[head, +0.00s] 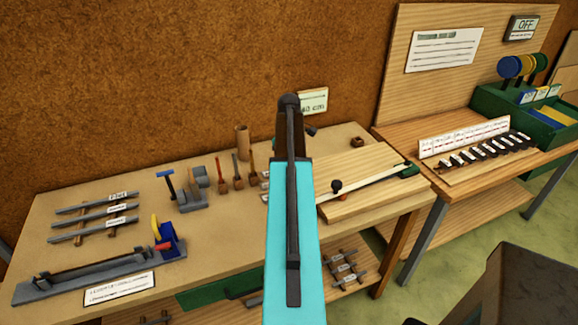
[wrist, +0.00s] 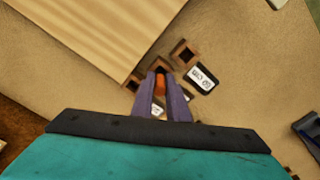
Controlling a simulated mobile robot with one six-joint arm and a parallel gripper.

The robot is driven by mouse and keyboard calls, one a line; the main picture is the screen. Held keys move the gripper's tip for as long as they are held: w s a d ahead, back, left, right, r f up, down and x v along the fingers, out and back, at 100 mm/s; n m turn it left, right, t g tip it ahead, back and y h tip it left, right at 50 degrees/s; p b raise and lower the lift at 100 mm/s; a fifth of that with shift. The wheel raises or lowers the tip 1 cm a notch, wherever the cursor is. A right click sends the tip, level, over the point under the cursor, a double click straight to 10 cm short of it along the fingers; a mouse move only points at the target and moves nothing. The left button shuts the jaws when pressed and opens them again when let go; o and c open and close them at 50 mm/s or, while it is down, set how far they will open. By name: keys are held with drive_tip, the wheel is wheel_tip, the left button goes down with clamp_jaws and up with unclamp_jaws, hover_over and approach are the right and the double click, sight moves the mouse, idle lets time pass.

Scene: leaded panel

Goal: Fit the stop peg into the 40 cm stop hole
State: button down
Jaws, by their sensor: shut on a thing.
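My gripper (wrist: 160,82) shows in the wrist view with its two purple fingers close together on an orange-brown piece (wrist: 161,80), which looks like the stop peg. Most of this piece is hidden by the fingers. Just beyond the fingertips is a small brown block with a dark square opening (wrist: 185,53). A dark piece with a white label (wrist: 201,77) lies beside it; its writing is upside down. In the head view my arm hides the gripper and the peg. A sign ending in "40 cm" (head: 314,102) stands behind my arm. I cannot make out the 40 cm stop hole.
A pale wooden board (head: 375,190) with a long strip (head: 370,182) and dark knob (head: 336,187) lies right of my arm; a board corner (wrist: 90,35) fills the wrist view's upper left. Brown-handled tools (head: 237,172), a wooden cup (head: 242,140) and a blue-handled tool (head: 166,185) stand left.

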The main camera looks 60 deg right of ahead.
drive_tip(key=shift+f, duration=0.15)
drive_tip(key=c, duration=1.7)
unclamp_jaws()
drive_tip(key=shift+c, duration=0.2)
drive_tip(key=shift+r, duration=0.3)
wheel_tip(320, 180, up, 12)
drive_tip(key=b, duration=0.2)
drive_tip(key=shift+b, duration=0.4)
drive_tip(key=shift+a+f, duration=0.1)
drive_tip(key=shift+f, duration=0.1)
